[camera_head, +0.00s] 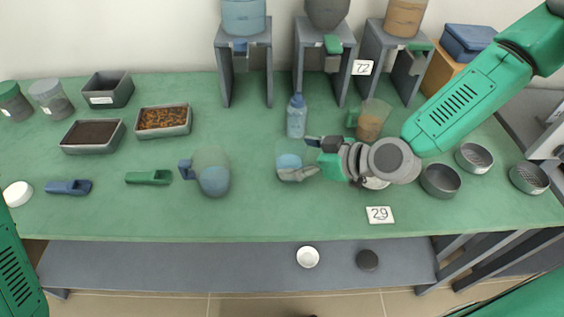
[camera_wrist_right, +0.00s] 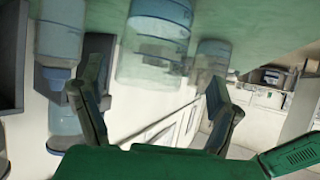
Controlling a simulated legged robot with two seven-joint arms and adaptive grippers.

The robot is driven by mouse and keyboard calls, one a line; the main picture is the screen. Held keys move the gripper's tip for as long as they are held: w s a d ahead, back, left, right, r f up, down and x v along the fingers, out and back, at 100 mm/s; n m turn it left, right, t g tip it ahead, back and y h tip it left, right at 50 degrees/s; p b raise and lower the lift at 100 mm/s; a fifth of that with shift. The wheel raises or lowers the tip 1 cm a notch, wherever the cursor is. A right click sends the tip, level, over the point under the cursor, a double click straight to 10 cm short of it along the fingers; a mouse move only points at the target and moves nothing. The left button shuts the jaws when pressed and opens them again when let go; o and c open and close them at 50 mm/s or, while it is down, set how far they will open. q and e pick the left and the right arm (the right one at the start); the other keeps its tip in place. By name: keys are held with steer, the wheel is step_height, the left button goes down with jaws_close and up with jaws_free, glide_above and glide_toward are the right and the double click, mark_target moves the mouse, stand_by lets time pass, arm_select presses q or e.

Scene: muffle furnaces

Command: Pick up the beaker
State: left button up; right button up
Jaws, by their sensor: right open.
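A small clear beaker with blue liquid (camera_head: 288,163) stands on the green table, left of my right gripper (camera_head: 302,159). The right gripper is open, its fingers pointing left toward the beaker. In the head view the lower finger covers part of the beaker's base. In the right wrist view the beaker (camera_wrist_right: 153,45) appears upside down ahead of the open gripper (camera_wrist_right: 146,95), between the two finger directions. I see no clear contact. My left gripper is out of view.
A blue-handled pitcher (camera_head: 213,175) stands left of the beaker, a bottle (camera_head: 297,117) behind it. A pitcher with brown liquid (camera_head: 371,121) is behind the right gripper. Round tins (camera_head: 440,181) stand to the right. The table (camera_head: 250,220) is clear in front of the beaker.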

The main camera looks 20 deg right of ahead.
mark_target(294, 153)
steer(key=shift+w+d+f, duration=0.1)
steer(key=shift+w+f, duration=0.85)
steer(key=shift+w, duration=0.3)
steer(key=shift+w+f, duration=0.1)
steer(key=shift+w, duration=0.05)
steer(key=shift+a, duration=0.25)
steer(key=shift+a+r, duration=0.2)
steer(key=shift+a, duration=0.6)
steer(key=c, duration=1.1)
steer(key=shift+a, duration=0.15)
steer(key=c, duration=0.7)
steer(key=shift+d, duration=1.1)
steer(key=shift+r, duration=0.3)
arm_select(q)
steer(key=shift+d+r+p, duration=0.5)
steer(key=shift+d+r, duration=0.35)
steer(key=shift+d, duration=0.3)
arm_select(e)
step_height(294, 153, up, 9)
steer(key=shift+a, duration=0.15)
